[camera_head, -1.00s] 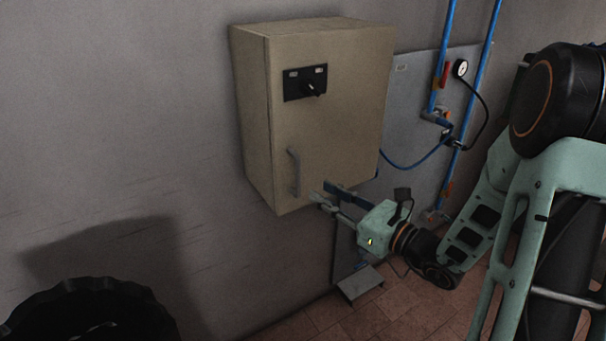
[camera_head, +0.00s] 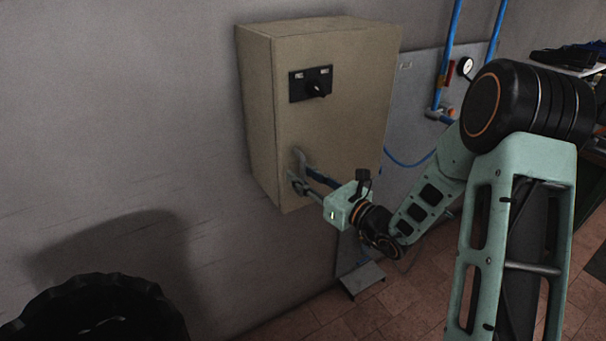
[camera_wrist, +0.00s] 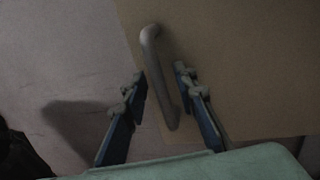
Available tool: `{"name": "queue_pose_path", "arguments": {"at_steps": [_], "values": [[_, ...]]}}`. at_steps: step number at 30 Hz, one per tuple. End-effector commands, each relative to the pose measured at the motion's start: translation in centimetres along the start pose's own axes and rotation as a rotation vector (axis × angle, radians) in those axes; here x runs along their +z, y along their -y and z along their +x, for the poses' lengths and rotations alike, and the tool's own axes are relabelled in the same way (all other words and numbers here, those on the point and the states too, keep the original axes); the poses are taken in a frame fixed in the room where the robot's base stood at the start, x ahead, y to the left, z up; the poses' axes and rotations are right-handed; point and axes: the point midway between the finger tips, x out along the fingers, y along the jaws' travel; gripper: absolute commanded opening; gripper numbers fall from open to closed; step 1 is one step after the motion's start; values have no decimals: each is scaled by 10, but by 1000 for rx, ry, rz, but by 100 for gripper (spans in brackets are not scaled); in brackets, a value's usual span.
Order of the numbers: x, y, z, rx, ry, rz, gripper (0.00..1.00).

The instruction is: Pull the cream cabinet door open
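The cream cabinet (camera_head: 262,110) hangs on the wall, and its door (camera_head: 350,120) is shut. A grey bar handle (camera_head: 300,160) stands upright at the lower left of the door. My gripper (camera_head: 298,178) is at the handle's lower part in the head view. In the wrist view the handle (camera_wrist: 158,75) runs between the two fingers of my gripper (camera_wrist: 162,88). The fingers are apart, with a gap visible on each side of the handle. The fingers hide part of the handle in the head view.
A grey panel with blue pipes (camera_head: 440,90) and a gauge (camera_head: 465,66) is to the right. A black round bin (camera_head: 95,310) stands at the lower left. A grey pedal (camera_head: 362,278) is below the cabinet.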

Motion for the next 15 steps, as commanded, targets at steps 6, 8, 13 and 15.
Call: {"name": "queue_pose_path", "arguments": {"at_steps": [6, 8, 13, 15], "values": [[0, 0, 0, 0, 0, 0, 26], [0, 0, 0, 0, 0, 0, 20], [0, 0, 0, 0, 0, 0, 1], [0, 0, 0, 0, 0, 0, 0]]}}
